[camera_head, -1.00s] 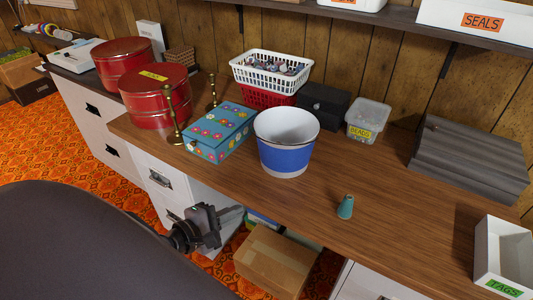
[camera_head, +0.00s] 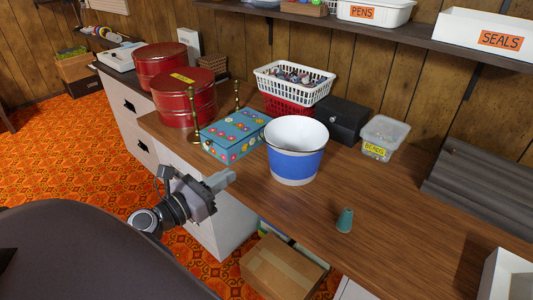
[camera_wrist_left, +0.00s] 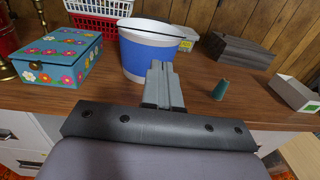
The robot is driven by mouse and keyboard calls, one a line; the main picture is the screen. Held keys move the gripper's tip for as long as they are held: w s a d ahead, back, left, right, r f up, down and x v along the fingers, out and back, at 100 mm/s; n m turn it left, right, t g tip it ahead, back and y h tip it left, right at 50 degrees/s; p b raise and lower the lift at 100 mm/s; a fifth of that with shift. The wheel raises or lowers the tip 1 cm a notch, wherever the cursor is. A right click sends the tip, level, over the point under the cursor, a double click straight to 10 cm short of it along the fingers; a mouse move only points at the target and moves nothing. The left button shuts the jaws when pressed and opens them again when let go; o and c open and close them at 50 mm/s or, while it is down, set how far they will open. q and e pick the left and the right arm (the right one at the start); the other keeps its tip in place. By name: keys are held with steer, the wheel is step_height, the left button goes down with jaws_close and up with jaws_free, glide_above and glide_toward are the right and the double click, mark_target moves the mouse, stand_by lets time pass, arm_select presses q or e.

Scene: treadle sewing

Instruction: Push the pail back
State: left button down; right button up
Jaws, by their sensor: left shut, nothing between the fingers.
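The pail (camera_head: 296,166), blue with a white rim and base, stands upright and empty-looking on the wooden desk (camera_head: 390,225), near its front edge. A thin handle lies along its rim. It also shows in the left wrist view (camera_wrist_left: 150,52), just beyond my fingers. My left gripper (camera_head: 226,179) is shut and empty, in front of the desk and to the left of the pail, apart from it in the head view. In the left wrist view the shut fingers (camera_wrist_left: 162,85) overlap the pail's lower part. My right gripper is not in view.
A flowered box (camera_head: 234,135) and brass candlesticks (camera_head: 192,115) stand left of the pail. Behind it are stacked baskets (camera_head: 290,85), a black box (camera_head: 340,118) and a beads tub (camera_head: 384,137). A teal thimble-like piece (camera_head: 345,220) stands to the right.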

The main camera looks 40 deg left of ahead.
arm_select(q)
steer(key=w+d+p, duration=0.1)
steer(key=w+p, duration=0.1)
steer(key=w, duration=1.1)
steer(key=shift+w+d, duration=0.25)
steer(key=shift+d, duration=0.15)
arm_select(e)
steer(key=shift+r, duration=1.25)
arm_select(q)
steer(key=shift+w+a+f, duration=0.1)
